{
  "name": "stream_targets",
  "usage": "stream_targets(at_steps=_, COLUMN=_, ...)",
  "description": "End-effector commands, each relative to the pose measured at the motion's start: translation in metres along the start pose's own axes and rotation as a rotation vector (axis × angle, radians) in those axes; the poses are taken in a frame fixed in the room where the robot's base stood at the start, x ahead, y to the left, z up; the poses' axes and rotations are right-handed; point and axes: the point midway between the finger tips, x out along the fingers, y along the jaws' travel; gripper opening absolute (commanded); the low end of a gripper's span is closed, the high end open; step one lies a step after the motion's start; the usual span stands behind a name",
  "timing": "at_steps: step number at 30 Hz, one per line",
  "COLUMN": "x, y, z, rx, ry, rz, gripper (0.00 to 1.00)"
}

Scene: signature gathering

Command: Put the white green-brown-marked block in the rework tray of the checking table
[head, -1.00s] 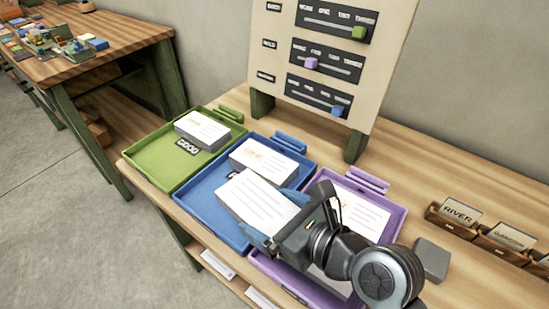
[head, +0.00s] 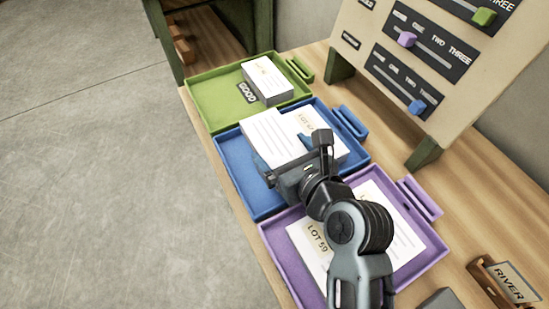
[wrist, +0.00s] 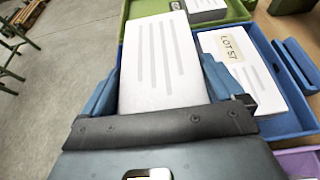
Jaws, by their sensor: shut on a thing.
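My gripper (head: 285,152) is shut on a white block (head: 268,136) with grey printed lines, its blue fingers on either side. The wrist view shows this block (wrist: 163,60) between the fingers; no green-brown mark shows on its visible faces. The block is over the blue tray (head: 232,172), overlapping another white block labelled LOT 57 (wrist: 235,58) in view. I cannot tell whether it touches the tray. The green tray's plate (head: 247,92) appears to read GOOD. The purple tray (head: 288,262) is nearer me. No rework label is readable.
A white block (head: 268,78) lies in the green tray (head: 207,98). White blocks, one labelled LOT 59 (head: 312,245), lie in the purple tray under my arm. A slider board (head: 385,60) stands behind. A card holder marked RIVER (head: 505,285) is at the right. Floor is clear at left.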

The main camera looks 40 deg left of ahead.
Motion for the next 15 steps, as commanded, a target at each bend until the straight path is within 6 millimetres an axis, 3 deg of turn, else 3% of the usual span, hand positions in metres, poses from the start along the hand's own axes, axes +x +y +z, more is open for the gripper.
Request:
stream_targets(at_steps=4, x=0.021, y=0.009, z=-0.003, rx=-0.001, ry=-0.001, rz=0.002, gripper=0.55)
stream_targets(at_steps=10, x=0.03, y=0.011, z=-0.009, rx=0.001, ry=-0.001, rz=0.0, gripper=0.55)
stream_targets(at_steps=15, x=0.038, y=0.011, z=-0.031, rx=0.001, ry=0.001, rz=0.0, gripper=0.55)
